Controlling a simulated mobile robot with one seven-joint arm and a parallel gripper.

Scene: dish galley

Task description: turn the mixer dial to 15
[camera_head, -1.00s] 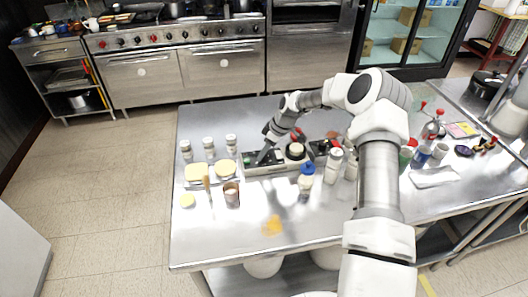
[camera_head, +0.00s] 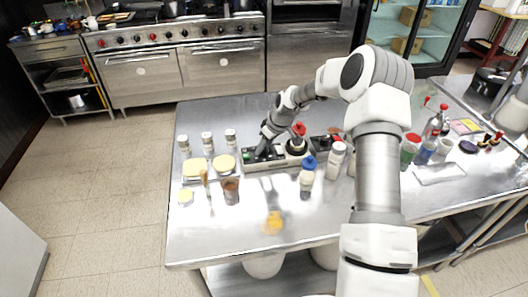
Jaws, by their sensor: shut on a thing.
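A low grey control panel (camera_head: 252,167) lies on the steel table, with black faces on its top. My gripper (camera_head: 263,154) points down onto the left part of this panel, touching it or nearly so. It is shut on a small dark part there, which appears to be the mixer dial; the fingers cover most of it, and no scale or number is legible. A round black piece with a pale top (camera_head: 296,146) sits right of my gripper on the same panel.
Several shakers (camera_head: 207,143), pale round items and a brown cup (camera_head: 231,190) are to the left. The front left of the table (camera_head: 210,240) is clear.

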